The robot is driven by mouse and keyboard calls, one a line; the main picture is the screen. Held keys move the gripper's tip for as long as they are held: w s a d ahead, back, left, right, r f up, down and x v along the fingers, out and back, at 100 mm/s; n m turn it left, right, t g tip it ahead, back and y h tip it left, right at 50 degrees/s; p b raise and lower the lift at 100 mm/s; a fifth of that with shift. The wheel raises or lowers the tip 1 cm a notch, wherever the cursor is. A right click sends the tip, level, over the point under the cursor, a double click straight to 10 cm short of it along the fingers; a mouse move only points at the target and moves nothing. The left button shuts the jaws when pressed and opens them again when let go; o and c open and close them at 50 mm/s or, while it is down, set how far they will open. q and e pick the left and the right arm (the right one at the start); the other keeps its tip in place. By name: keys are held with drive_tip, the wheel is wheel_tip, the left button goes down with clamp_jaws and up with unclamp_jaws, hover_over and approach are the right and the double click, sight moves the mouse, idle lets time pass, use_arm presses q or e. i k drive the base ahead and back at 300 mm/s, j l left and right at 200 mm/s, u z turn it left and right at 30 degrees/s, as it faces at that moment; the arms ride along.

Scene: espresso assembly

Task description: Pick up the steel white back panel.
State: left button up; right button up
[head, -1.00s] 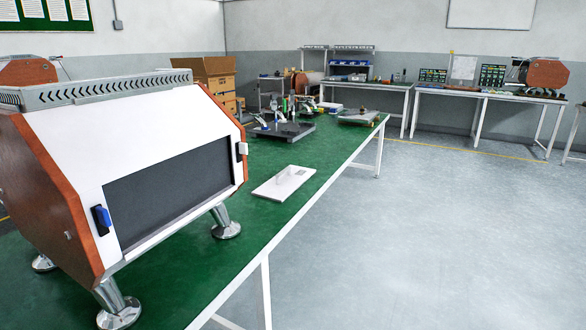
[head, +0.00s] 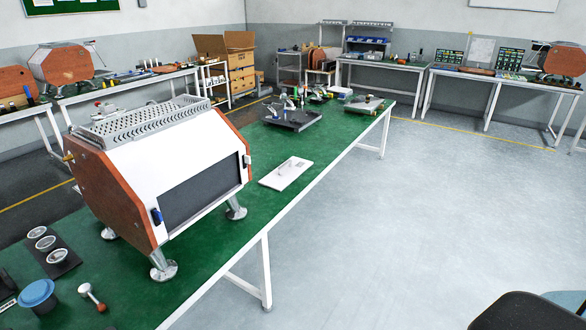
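A flat white panel (head: 280,179) lies on the green table top, to the right of the espresso machine (head: 190,150). It has a small raised handle-like part on its upper face and looks like the steel white back panel. Nothing touches it from above. The machine has wooden side panels, a white sloped face with a large dark rectangular area, and metal feet. A blue clip-like part (head: 156,216) and a pale one sit beside the dark area. Neither of my grippers shows in the head view.
The long green table (head: 335,130) has bare surface around the panel. Behind it is a dark tray (head: 291,120) with tools. A blue-topped jar (head: 38,296) and a wood-tipped tool (head: 92,297) lie front left. A dark chair (head: 522,312) stands bottom right. The floor at right is clear.

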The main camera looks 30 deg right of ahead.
sight(281, 177)
drive_tip(key=i+l, duration=0.25)
drive_tip(key=i+l+u, duration=0.1)
drive_tip(key=i+l, duration=0.15)
drive_tip(key=l, duration=0.2)
drive_tip(key=i+l, duration=0.25)
drive_tip(key=l, duration=0.15)
drive_tip(key=i+l+u, duration=0.1)
drive_tip(key=i+l, duration=0.4)
drive_tip(key=l, duration=0.25)
drive_tip(key=i+l+u, duration=0.1)
drive_tip(key=i+l, duration=0.15)
drive_tip(key=l, duration=0.15)
drive_tip(key=i+l, duration=0.2)
drive_tip(key=l, duration=0.25)
drive_tip(key=i, duration=0.5)
drive_tip(key=j+u, duration=0.05)
